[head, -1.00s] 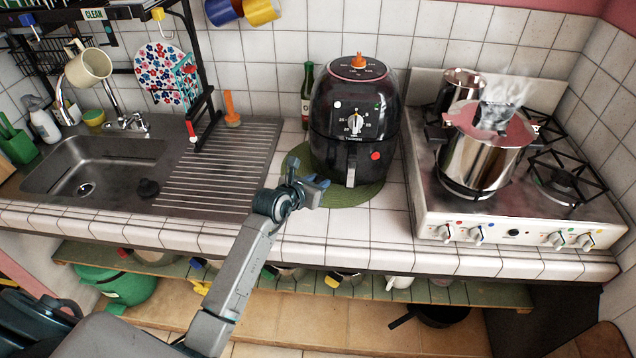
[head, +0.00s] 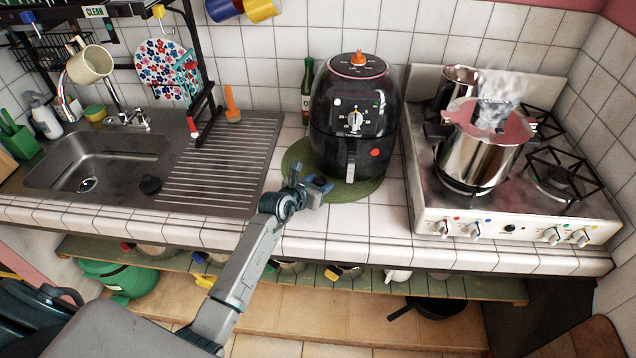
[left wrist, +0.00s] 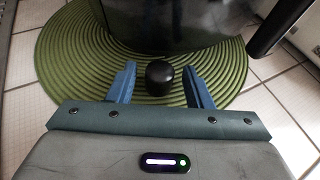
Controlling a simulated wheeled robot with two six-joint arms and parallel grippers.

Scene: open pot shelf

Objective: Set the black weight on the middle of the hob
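A small black round-topped piece, which looks like the black weight (left wrist: 160,74), shows in the left wrist view by the green mat. It sits between the blue fingers of my left gripper (left wrist: 160,86), with a gap on each side. My left gripper is open. In the head view my left gripper (head: 308,190) is over the counter at the mat's front left edge, and I cannot make out the weight there. The white hob (head: 428,205) stands at the right. A steaming steel pot (head: 474,160) is on its front left burner. My right gripper is not in view.
The black air fryer (head: 352,115) stands on the green mat (head: 372,188), just behind my left gripper. A second steel pot (head: 459,82) is at the hob's back left. The right burners (head: 560,178) are bare. A sink and drainboard (head: 215,165) lie to the left.

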